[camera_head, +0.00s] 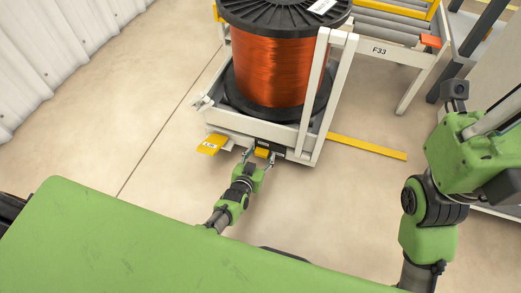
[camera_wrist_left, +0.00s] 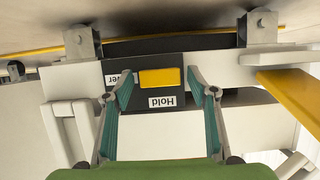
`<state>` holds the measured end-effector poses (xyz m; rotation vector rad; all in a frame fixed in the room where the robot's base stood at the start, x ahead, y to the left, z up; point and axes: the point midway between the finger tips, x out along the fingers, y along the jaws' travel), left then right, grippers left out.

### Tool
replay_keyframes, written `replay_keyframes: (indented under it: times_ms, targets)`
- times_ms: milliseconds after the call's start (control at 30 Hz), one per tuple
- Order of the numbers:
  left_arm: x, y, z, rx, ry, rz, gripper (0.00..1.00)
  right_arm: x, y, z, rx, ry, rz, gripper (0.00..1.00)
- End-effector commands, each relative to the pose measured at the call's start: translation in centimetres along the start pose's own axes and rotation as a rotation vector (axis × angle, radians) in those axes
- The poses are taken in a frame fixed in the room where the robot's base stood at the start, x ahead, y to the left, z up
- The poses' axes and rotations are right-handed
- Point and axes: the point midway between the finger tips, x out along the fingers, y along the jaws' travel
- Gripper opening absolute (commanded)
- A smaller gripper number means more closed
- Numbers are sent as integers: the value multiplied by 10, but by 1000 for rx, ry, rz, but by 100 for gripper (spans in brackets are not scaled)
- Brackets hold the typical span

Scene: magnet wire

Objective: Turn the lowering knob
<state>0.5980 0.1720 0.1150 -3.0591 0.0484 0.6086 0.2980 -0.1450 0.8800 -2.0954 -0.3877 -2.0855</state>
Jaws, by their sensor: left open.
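The lowering knob (camera_head: 262,153) is a small yellow block on a dark panel at the front of the white cart, under the copper wire spool. In the left wrist view the knob (camera_wrist_left: 160,78) lies across the panel (camera_wrist_left: 145,98), whose upside-down labels read "Hold" and, partly hidden, what looks like "Lower". My left gripper (camera_head: 259,158) is open at the panel. In the left wrist view its fingers (camera_wrist_left: 160,84) stand on either side of the knob, with a gap on each side. I cannot tell the remaining depth. My right arm shows at the right, its fingers out of view.
The white cart (camera_head: 317,100) carries the copper wire spool (camera_head: 270,68). A yellow pedal-like plate (camera_head: 212,144) sticks out left of the panel. A roller conveyor (camera_head: 390,28) stands behind at the right. Floor around the cart's front is clear, with a yellow strip (camera_head: 368,147) at right.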

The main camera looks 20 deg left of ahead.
Motion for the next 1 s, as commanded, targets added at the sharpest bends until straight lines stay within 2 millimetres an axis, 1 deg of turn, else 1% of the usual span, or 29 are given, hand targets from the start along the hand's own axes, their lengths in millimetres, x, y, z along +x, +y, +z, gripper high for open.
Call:
replay_keyframes:
  times_ms: [167, 533, 700, 800, 1000]
  targets:
    - [-6, 0, -13, -1, 2, 0, 53, 0, 0, 0, 0, 1, 0, 0]
    - [-26, 0, -63, -1, 3, 0, 53, 0, 0, 0, 1, 0, 0, 0]
    - [-34, -1, -80, 1, 1, 0, 53, 0, 0, 0, 1, 0, 0, 0]
    - [-36, -1, -86, 0, 1, 0, 53, 0, 0, 0, 1, 0, 0, 0]
    - [-38, -1, -90, 1, 0, 0, 53, 0, 0, 0, 1, 0, 0, 0]
